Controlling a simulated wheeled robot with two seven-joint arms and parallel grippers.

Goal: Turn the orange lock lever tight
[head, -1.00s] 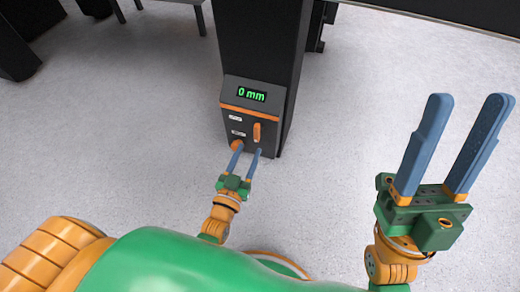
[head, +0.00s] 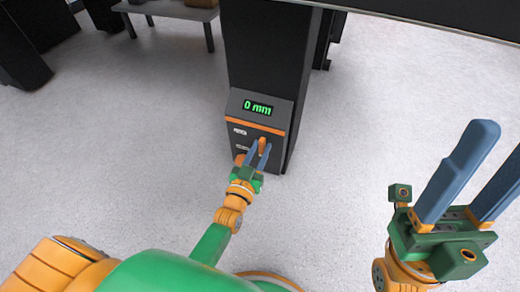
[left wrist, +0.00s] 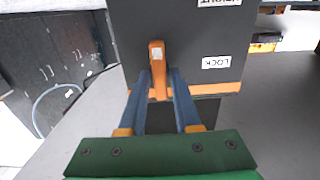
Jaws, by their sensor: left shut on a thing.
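The orange lock lever (head: 262,145) stands out from the front of a dark box (head: 262,127) with a green "0 mm" display (head: 258,107). My left gripper (head: 259,150) is shut on the lever, with one blue finger on each side. The left wrist view also shows the lever (left wrist: 157,70) between the fingertips, roughly upright, beside an upside-down "LOCK" label (left wrist: 216,62). The fingers hide part of the lever in the head view. My right gripper (head: 485,180) is open and empty in the air at the right, apart from the box.
The box is on a dark column (head: 268,60). A grey table (head: 165,10) stands at the back left. The floor around is clear.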

